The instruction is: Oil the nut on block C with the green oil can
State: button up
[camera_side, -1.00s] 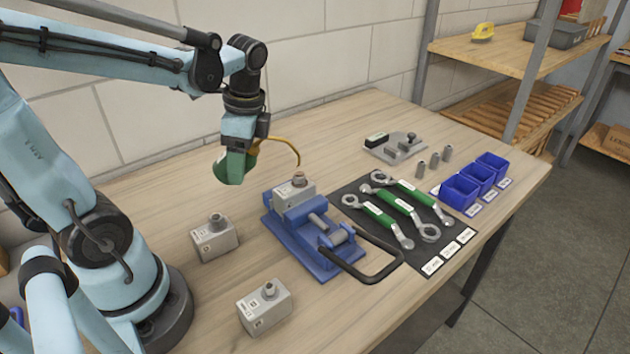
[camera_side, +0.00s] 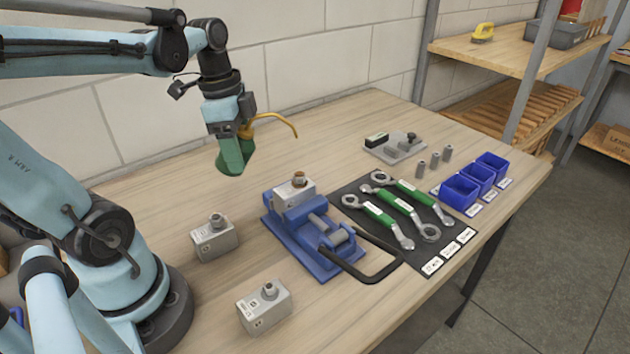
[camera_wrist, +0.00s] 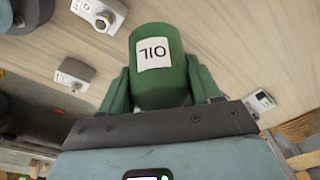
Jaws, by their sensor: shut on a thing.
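The green oil can (camera_side: 233,158) is in my gripper (camera_side: 229,132), held up off the table, close to upright. Its yellow spout (camera_side: 275,119) points right, its tip above and apart from the vise. In the wrist view the can (camera_wrist: 160,68) shows a white OIL label between the fingers (camera_wrist: 160,97). A grey block (camera_side: 294,193) with a brownish nut (camera_side: 299,179) sits in the blue vise (camera_side: 305,240). Two more grey blocks with nuts, one at the left (camera_side: 214,240) and one in front (camera_side: 264,308), stand on the table.
A black mat (camera_side: 372,193) with green-handled wrenches (camera_side: 383,215) lies right of the vise. Blue bins (camera_side: 460,193), small grey cylinders (camera_side: 434,161) and a grey fixture (camera_side: 395,149) stand beyond. The vise's black handle (camera_side: 372,278) sticks out at the front. The wall is behind.

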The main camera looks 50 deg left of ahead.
jog(key=shift+r+t+h, duration=0.6)
jog(key=shift+r+t, duration=0.1)
jog(key=shift+r+t+h, duration=1.2)
jog(key=shift+r+t, duration=0.1)
jog(key=shift+r, duration=0.2)
jog(key=shift+w, duration=0.1)
